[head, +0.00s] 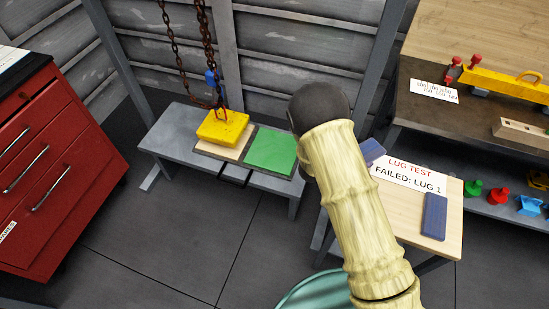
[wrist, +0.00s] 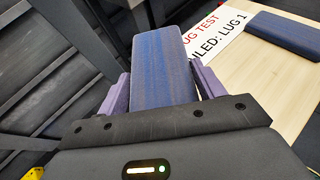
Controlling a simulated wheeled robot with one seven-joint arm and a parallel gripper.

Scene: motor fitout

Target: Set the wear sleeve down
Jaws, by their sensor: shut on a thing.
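My gripper (wrist: 158,88) is shut on a blue, streaked block (wrist: 158,60), which I take to be the wear sleeve. Purple fingers press on its two sides in the wrist view. In the head view a small blue end of it (head: 373,150) shows past my arm, by the sign; my gripper is hidden there. A second, similar blue block (head: 434,216) lies on the light wooden table (head: 451,195), to the right of my gripper; it also shows in the wrist view (wrist: 285,35). I cannot tell whether the held block touches anything.
A white sign (head: 405,172) on the table reads "LUG TEST FAILED: LUG 1". A grey bench (head: 180,118) holds a green pad (head: 270,151) and a yellow block (head: 223,127) under hanging chains. A red cabinet (head: 55,170) stands left. A shelf unit (head: 420,110) stands right.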

